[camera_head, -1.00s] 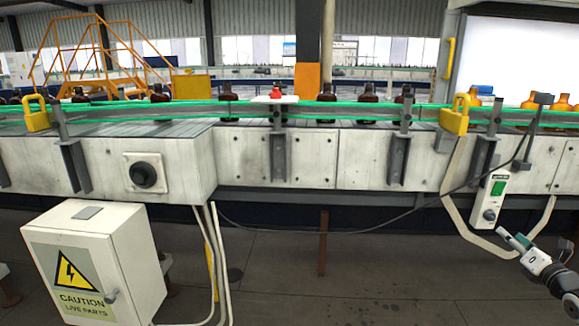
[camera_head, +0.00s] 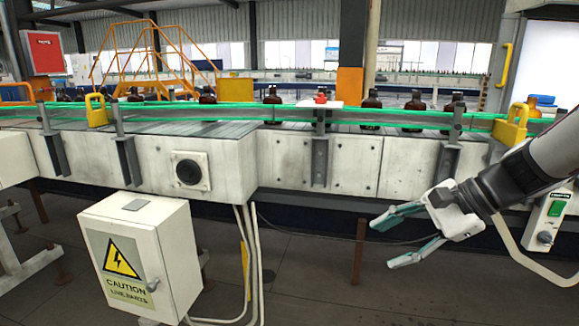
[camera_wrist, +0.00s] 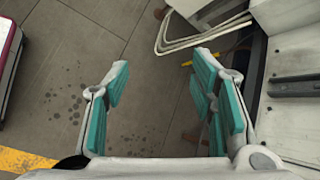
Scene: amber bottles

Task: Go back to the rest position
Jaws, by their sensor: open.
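My gripper (camera_head: 388,238) is in the right half of the head view, in front of the conveyor's side and a little below its deck. Its teal-padded fingers point left and are spread apart, with nothing between them. In the wrist view my gripper (camera_wrist: 160,88) is also open and empty above the grey floor (camera_wrist: 75,75). Several dark amber bottles stand along the conveyor (camera_head: 345,165) behind the green rail; one is the bottle (camera_head: 272,104). My gripper is apart from all of them.
A white electrical cabinet (camera_head: 170,255) with a caution sign stands at lower left. A control box with a green switch (camera_head: 548,215) hangs at the right, close to my arm. Yellow clamps (camera_head: 97,110) sit on the rail. The floor below my gripper is clear.

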